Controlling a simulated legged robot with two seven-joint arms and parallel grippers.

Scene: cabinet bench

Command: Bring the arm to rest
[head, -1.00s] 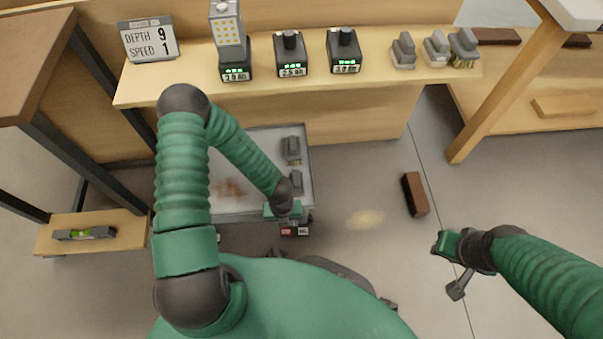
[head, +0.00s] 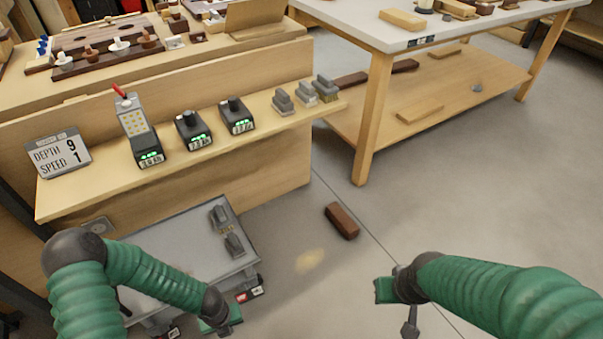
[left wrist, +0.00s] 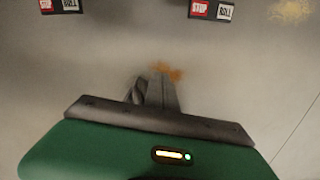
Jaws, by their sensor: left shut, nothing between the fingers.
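My left gripper (head: 222,322) is at the bottom of the head view, in front of the near edge of the low grey cart. In the left wrist view its fingers (left wrist: 155,95) are together and empty, above grey floor. My right gripper (head: 409,322) hangs over the floor at lower right, clear of furniture; its fingers are too small to read. Both green arms are bent at the front of the view.
A brown brick (head: 341,221) lies on the floor. A white-topped table (head: 350,22) stands back right. The floor at right is open.

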